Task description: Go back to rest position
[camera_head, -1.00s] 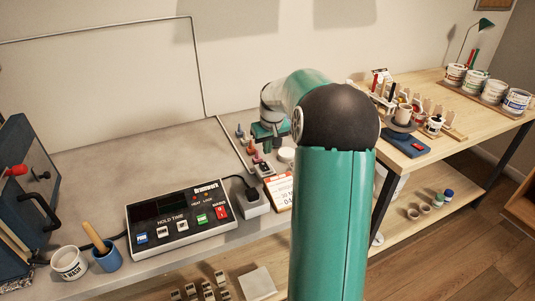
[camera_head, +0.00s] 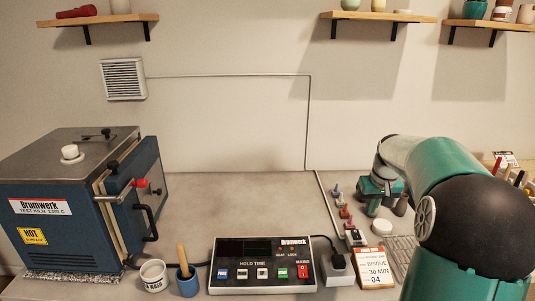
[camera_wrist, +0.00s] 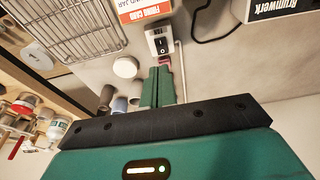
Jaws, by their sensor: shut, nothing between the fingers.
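My gripper (camera_head: 371,208) hangs over the right part of the grey worktop in the head view, its green fingers pointing down. In the wrist view the fingers of my gripper (camera_wrist: 158,84) are together with nothing between them.
A controller box (camera_head: 262,265), a firing card (camera_head: 375,266) and a wire rack (camera_head: 402,250) lie near the gripper. A blue kiln (camera_head: 70,225) stands at left, with a wash pot (camera_head: 153,275) and a blue cup (camera_head: 187,283) beside it. The worktop (camera_head: 235,200) behind the controller is clear.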

